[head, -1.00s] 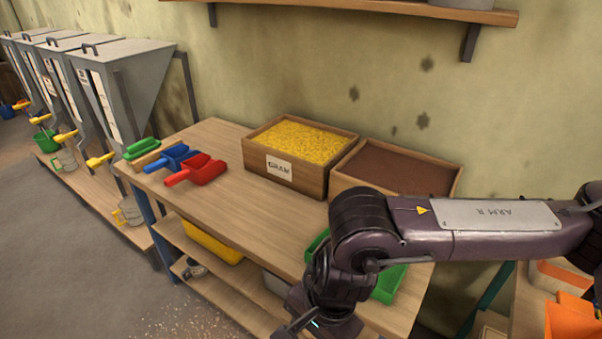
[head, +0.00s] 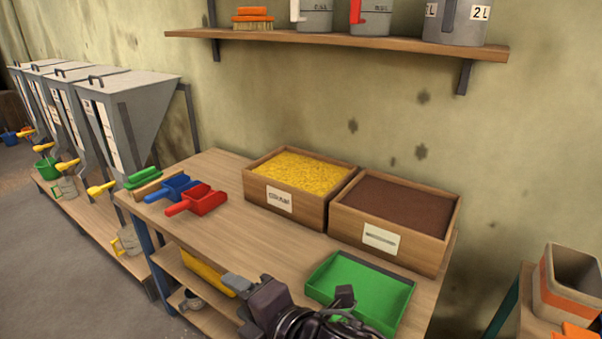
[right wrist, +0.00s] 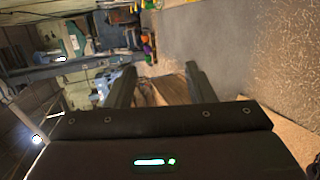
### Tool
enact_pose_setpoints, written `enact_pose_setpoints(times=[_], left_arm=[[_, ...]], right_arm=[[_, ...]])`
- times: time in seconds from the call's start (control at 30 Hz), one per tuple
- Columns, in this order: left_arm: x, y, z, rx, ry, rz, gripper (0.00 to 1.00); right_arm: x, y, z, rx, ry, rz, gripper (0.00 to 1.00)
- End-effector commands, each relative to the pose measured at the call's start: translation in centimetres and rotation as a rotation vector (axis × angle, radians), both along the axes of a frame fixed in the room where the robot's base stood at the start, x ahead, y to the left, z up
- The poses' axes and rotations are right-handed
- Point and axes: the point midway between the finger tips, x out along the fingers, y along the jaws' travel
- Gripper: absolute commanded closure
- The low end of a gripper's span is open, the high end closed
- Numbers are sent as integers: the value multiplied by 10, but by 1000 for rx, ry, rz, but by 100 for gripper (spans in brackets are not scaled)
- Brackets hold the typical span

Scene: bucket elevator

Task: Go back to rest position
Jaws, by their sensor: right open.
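My right gripper (head: 291,292) is at the bottom of the head view, in front of the workbench's near edge and beside the green tray (head: 362,283). In the right wrist view its two fingers (right wrist: 160,86) stand apart with nothing held between them. A brownish shape shows beyond the fingers, and I cannot tell what it is. My left gripper is in neither view.
The workbench (head: 225,237) holds red (head: 200,200) and blue (head: 172,187) scoops, a yellow-grain box (head: 285,207) and a brown-filled box (head: 405,252). Grey hoppers (head: 120,100) stand left. A wall shelf (head: 330,43) holds measuring jugs. An orange-banded container (head: 568,285) stands right.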

Motion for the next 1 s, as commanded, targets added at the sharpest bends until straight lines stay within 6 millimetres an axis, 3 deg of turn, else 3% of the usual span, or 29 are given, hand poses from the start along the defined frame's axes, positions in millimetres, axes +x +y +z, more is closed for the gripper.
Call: enact_pose_setpoints(times=[0.1,0.2,0.3,0.5,0.73,1.0], left_arm=[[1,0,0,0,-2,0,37],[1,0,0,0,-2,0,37],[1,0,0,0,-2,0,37],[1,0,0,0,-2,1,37],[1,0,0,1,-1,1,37],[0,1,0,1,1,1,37]], right_arm=[[17,-63,-42,203,361,-354,51],[15,-121,-86,360,638,-672,51],[-2,-169,-124,480,845,-949,51],[-46,-233,-176,631,1087,-1366,51],[-102,-283,-212,743,1240,-1759,51],[-81,-278,-303,709,1256,-1759,51]])
